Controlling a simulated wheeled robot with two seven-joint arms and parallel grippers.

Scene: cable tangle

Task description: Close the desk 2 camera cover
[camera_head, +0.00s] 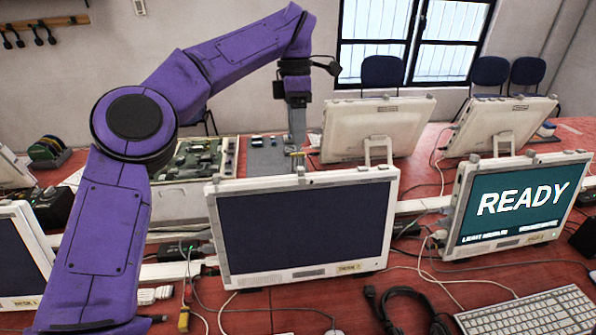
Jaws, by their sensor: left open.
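My left arm comes in from the left, and its gripper (297,152) points down just behind the top edge of the middle monitor (305,230). The fingers are partly hidden by distance and overlap, but they hold nothing visible. The middle monitor has a dark screen and a small grey camera piece (300,171) at the middle of its top edge, close below the fingertips in the picture. I cannot tell whether they touch, or whether the cover is open. The monitor's label (351,267) is too small to read. My right gripper is not in view.
A monitor showing READY (515,205) stands at the right, above a white keyboard (530,312). Two monitors (375,128) face away behind. A green circuit board (208,158) lies behind the middle monitor. Black cable (405,295) and thinner wires lie across the red desk.

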